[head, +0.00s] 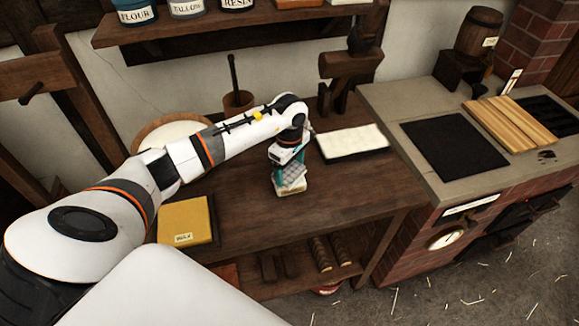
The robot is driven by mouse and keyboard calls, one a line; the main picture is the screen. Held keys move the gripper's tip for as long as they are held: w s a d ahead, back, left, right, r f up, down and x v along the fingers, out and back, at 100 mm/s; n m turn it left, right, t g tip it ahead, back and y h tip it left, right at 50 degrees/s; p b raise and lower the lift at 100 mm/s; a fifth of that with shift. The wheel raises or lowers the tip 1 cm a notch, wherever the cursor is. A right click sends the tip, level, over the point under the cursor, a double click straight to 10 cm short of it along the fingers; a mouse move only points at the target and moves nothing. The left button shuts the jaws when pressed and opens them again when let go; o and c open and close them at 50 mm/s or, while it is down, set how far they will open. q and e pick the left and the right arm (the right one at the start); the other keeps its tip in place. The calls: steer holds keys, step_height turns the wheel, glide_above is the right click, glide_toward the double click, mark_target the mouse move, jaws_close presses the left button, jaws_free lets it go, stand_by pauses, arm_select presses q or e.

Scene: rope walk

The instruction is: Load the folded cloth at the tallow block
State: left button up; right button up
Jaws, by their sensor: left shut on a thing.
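My left gripper (289,172) points down over the middle of the wooden bench. It is shut on the folded cloth (290,177), a small grey pad between its teal fingers. A small cream block (291,189), seemingly the tallow block, shows directly under the cloth; I cannot tell whether the two are pressed together. The gripper hides part of both. My right gripper is not in view.
A yellow wax block (184,221) lies at the bench's front left. A white slab (350,142) lies on the right. A pale bowl (172,132) and a mortar with pestle (237,100) stand behind. A brick stove (420,220) adjoins the bench.

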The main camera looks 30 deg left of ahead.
mark_target(290, 170)
arm_select(q)
steer(key=shift+f+b, duration=0.3)
steer(key=shift+f, duration=0.05)
stand_by(0.6)
steer(key=shift+s+f+b, duration=0.1)
steer(key=shift+b, duration=0.2)
stand_by(0.9)
step_height(290, 170, up, 2)
steer(key=shift+p, duration=0.65)
steer(key=shift+r+p, duration=1.25)
steer(key=shift+r, duration=1.35)
